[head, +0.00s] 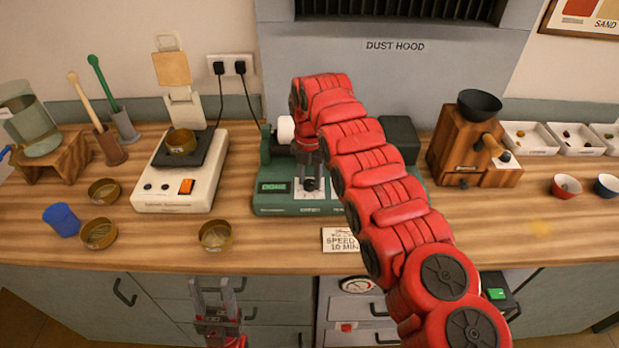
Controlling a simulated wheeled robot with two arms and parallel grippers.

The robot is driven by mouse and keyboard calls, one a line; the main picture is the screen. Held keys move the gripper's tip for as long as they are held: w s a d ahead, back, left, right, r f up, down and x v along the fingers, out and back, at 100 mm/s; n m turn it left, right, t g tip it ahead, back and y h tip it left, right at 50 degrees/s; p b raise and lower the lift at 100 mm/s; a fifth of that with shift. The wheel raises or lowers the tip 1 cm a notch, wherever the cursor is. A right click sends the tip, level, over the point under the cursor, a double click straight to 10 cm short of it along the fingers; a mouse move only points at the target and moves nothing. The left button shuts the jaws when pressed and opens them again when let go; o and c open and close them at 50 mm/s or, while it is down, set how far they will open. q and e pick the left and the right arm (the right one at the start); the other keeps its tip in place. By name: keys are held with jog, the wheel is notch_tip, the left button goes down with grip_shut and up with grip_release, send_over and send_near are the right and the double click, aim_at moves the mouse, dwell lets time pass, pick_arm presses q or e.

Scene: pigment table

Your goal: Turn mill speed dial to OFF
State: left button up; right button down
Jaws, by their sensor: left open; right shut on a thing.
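The mill (275,200) is a green machine on the wooden table, under the dust hood. My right arm reaches over it and hides much of its middle and right side. My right gripper (310,178) points down at the front of the mill and is shut on the small speed dial (311,185). The fingers and arm mostly cover the dial, so its setting cannot be read. My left gripper (217,300) is open and empty, low in front of the table edge.
A card (341,240) reading "SPEED 10 MIN" lies in front of the mill. A white scale (180,185) and several brass sieves (215,236) stand left. A wooden grinder (462,150) stands right.

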aim_at(309, 182)
jog(key=shift+w+r+n, duration=0.1)
jog(key=shift+n, duration=0.3)
jog(key=shift+c, duration=2.3)
grip_release()
notch_tip(309, 182, up, 3)
jog(key=shift+a+r, duration=0.1)
notch_tip(309, 182, up, 14)
jog(key=p, duration=1.4)
